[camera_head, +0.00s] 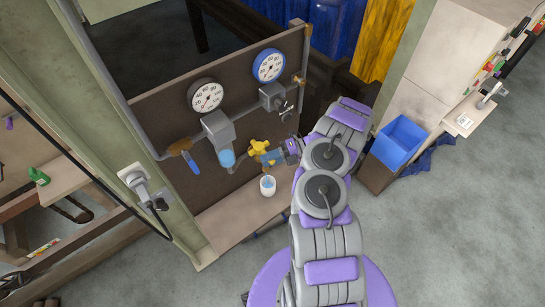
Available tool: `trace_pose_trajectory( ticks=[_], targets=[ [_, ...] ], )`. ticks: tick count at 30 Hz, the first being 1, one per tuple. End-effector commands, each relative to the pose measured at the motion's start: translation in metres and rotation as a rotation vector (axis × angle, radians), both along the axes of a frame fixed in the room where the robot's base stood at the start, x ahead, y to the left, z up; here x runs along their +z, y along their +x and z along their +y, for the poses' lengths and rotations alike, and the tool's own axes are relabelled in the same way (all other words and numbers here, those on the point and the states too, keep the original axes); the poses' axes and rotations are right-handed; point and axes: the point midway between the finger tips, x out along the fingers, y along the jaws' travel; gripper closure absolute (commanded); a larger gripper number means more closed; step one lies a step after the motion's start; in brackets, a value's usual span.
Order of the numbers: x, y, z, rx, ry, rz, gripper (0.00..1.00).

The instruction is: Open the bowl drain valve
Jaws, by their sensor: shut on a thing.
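A grey filter unit (217,128) with a light-blue bowl (227,158) hangs on the brown upright panel. The fingertips are small and partly hidden, so the exact hold is unclear. I cannot make out the drain valve's body or how far it is turned. A white cup (267,185) with a blue inside stands upright on the ledge below my gripper.
Two round gauges (205,95) and (269,66) are on the panel. A blue-handled valve (190,160) is at the left, and a grey valve (274,97) at the right. A blue bin (401,143) stands right of my arm. The wooden ledge (225,222) is clear at left.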

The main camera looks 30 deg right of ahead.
Motion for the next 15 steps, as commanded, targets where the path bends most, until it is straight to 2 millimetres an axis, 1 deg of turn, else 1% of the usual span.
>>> trace_pose_trajectory(
  ticks=[12,13,15],
  targets=[
    [-0.0021,0.0007,-0.0028,0.0,-0.003,0.0,1.0],
    [-0.0021,0.0007,-0.0027,0.0,-0.003,0.0,0.69],
    [-0.0019,0.0006,-0.0024,0.0,-0.003,0.0,0.62]
  ],
)
